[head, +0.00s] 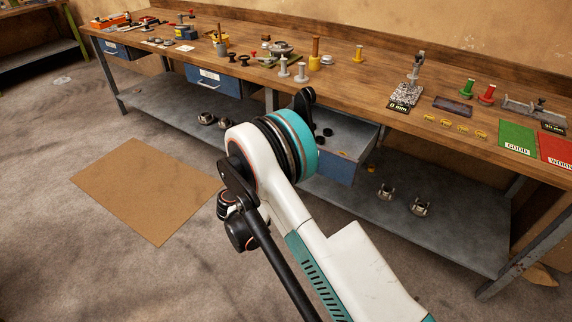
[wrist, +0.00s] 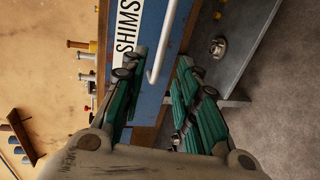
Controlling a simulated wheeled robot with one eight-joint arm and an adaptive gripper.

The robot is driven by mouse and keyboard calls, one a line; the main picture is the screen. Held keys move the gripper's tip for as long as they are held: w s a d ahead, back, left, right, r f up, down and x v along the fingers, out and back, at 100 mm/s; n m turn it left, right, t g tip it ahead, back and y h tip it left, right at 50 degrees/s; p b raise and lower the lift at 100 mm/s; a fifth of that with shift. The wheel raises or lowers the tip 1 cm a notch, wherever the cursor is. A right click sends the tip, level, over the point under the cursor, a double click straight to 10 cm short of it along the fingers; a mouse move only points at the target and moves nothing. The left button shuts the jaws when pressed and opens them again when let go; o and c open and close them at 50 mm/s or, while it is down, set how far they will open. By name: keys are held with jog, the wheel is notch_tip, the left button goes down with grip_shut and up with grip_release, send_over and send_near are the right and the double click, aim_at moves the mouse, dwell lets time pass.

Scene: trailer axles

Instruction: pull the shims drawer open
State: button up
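The shims drawer shows in the wrist view as a blue front (wrist: 153,35) with a white "SHIMS" label (wrist: 127,32) and a pale bar handle (wrist: 161,45). My gripper (wrist: 160,62) is open, with its green fingers on either side of the handle; I cannot tell whether they touch it. In the head view, a blue drawer (head: 335,168) under the bench stands pulled out, with its grey inside and dark round pieces showing. My arm covers its left part and hides my gripper there.
The wooden bench (head: 340,85) carries pegs, tools and signs. Two other blue drawers, one at far left (head: 115,48) and one at centre left (head: 213,80), look shut. A lower shelf (head: 440,225) holds metal parts. A cardboard sheet (head: 145,190) lies on open floor.

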jog(key=shift+v, duration=1.8)
